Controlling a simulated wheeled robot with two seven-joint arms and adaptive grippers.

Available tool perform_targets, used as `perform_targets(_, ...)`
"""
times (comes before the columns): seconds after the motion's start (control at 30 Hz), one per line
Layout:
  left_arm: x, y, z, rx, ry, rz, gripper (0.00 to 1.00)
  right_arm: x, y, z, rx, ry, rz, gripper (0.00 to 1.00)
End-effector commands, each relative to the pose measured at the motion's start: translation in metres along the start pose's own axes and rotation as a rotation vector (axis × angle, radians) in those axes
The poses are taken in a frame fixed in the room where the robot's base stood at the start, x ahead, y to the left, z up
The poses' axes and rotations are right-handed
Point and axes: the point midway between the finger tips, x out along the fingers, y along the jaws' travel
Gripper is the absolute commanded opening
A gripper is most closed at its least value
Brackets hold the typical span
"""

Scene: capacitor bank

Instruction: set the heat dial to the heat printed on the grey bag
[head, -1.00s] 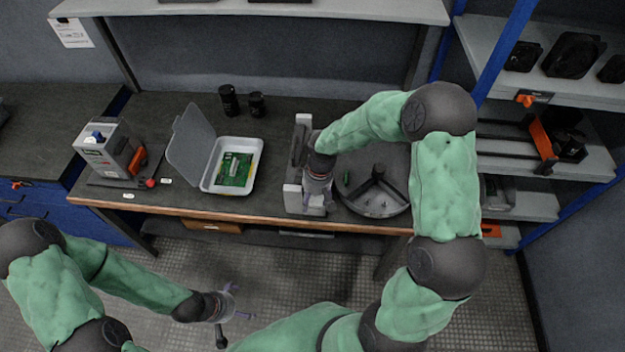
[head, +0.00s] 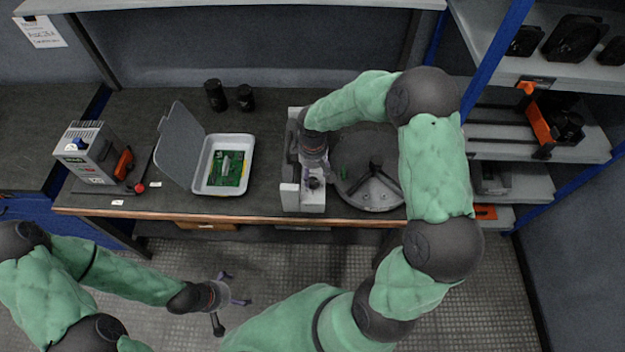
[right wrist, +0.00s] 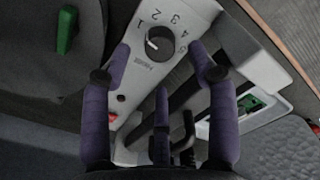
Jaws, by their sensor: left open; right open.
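The heat dial (right wrist: 159,43) is a black knob on the light grey sealer, which also shows in the head view (head: 291,196). My left gripper (head: 230,302) is open and empty in front of the bench. I cannot make out a grey bag.
A white tray (head: 247,165) with an open grey lid holds a green circuit board (head: 226,168). A round grey dish (head: 380,200) stands right of the sealer. A grey box device (head: 87,152) stands at the left. Two black cylinders (head: 215,95) stand at the back.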

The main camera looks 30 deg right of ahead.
Motion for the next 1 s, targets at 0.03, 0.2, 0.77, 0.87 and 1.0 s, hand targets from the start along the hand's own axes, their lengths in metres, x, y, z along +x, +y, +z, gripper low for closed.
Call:
perform_targets(0.03,0.004,-0.001,0.000,0.000,0.000,0.000,1.00,0.011,-0.001,0.001,0.000,-0.002,-0.002,0.60)
perform_targets(0.2,0.009,-0.003,0.000,0.000,0.000,0.000,1.00,0.031,0.000,0.000,0.001,0.000,0.000,0.60)
perform_targets(0.77,0.011,-0.004,-0.001,0.000,0.000,0.000,1.00,0.041,0.000,0.000,0.001,0.001,0.000,0.34)
perform_targets(0.87,0.011,-0.004,-0.001,0.000,0.000,0.000,1.00,0.041,0.000,0.000,0.001,0.001,0.000,0.06)
perform_targets(1.0,0.011,-0.004,-0.001,0.000,0.000,0.000,1.00,0.041,0.000,0.000,0.001,0.001,0.000,0.03)
